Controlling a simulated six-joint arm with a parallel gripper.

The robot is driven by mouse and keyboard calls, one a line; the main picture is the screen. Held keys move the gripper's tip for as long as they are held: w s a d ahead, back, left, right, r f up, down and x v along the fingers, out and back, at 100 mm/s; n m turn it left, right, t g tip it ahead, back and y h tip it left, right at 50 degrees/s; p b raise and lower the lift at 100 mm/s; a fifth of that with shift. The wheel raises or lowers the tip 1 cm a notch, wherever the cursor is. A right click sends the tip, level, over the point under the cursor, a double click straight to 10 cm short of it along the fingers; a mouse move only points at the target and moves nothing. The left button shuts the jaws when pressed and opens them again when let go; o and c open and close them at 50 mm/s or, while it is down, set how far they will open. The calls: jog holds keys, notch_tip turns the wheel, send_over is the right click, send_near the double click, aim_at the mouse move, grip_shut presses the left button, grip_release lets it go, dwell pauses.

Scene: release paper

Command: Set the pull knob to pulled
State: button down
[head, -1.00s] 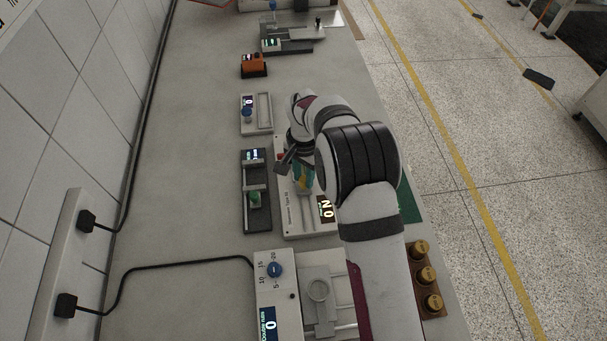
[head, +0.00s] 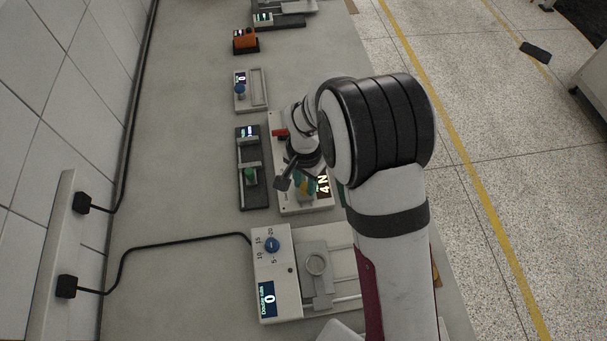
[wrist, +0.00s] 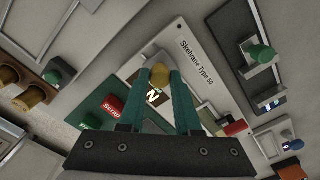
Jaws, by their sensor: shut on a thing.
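The pale device marked "Skelvane Type 50" (wrist: 193,62) lies on the bench under my arm, and it also shows in the head view (head: 289,207). A round yellow knob (wrist: 160,76) on it sits between the tips of my gripper's teal fingers (wrist: 159,86). My gripper (head: 303,187) is shut on this knob, and its fingers partly hide the device. The device's display (head: 323,183) reads 4 N in the head view. I cannot tell how far the knob stands out.
A dark device with a green knob (head: 250,174) stands just left. A pale device with a blue dial (head: 272,245) and a metal slide is nearer. A small device with a blue knob (head: 240,89) and an orange one (head: 245,40) stand farther back. Bare bench (head: 185,130) lies left.

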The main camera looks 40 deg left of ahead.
aim_at(305, 186)
jog(key=c, duration=0.6)
grip_release()
notch_tip(305, 186, up, 16)
jog(key=shift+f, duration=0.1)
jog(key=d+r+m, duration=0.2)
jog(key=d+r, duration=0.2)
jog(key=d, duration=0.7)
jog(key=s+d+m+y, duration=0.1)
jog(key=s+d+m, duration=0.2)
jog(key=s+d, duration=1.1)
jog(key=d, duration=0.3)
jog(key=shift+d+f+m+y, duration=0.2)
jog(key=shift+m+y, duration=0.1)
jog(key=shift+y, duration=0.1)
